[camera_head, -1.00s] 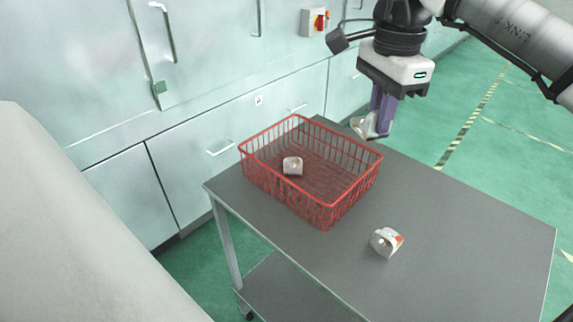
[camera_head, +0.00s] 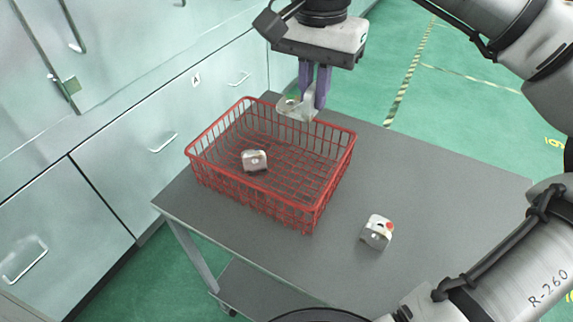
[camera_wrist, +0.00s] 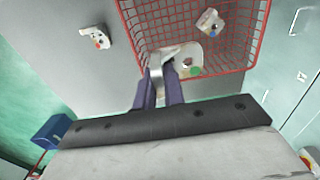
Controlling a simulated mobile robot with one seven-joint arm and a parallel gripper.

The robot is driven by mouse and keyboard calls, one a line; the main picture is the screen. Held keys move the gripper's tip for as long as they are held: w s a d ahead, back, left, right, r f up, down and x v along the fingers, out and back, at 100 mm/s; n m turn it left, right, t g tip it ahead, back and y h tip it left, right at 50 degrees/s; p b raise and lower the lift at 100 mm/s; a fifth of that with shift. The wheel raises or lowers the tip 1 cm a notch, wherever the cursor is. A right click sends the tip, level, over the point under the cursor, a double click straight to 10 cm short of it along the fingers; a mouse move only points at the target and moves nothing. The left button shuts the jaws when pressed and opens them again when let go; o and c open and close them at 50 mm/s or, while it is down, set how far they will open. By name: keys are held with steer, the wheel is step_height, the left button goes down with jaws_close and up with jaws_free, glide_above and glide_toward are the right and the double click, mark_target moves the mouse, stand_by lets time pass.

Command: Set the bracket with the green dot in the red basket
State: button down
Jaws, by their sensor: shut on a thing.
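My gripper (camera_head: 313,100) is shut on a pale metal bracket (camera_head: 295,108) that carries a green dot. In the head view the bracket hangs at the basket's back rim; the wrist view shows the held bracket (camera_wrist: 186,58) with its green dot over the basket's near edge. The red basket (camera_head: 230,190) is an open wire basket on the grey table. Inside it lies another metal bracket (camera_head: 254,161), also seen in the wrist view (camera_wrist: 209,22). The fingers hide part of the held bracket.
A third bracket with a red dot (camera_head: 376,232) sits on the grey table (camera_head: 300,265) in front and right of the basket. The table right of the basket is otherwise clear. Pale cabinets (camera_head: 110,130) stand along the left.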

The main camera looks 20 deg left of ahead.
mark_target(312, 119)
step_height(312, 119, down, 18)
steer(key=shift+r+p, duration=0.25)
steer(key=shift+p, duration=0.05)
steer(key=shift+f, duration=0.2)
steer(key=c, duration=1.5)
jaws_free()
steer(key=shift+r, duration=0.1)
step_height(312, 119, up, 12)
steer(key=shift+r+b, duration=0.15)
steer(key=shift+b, duration=0.3)
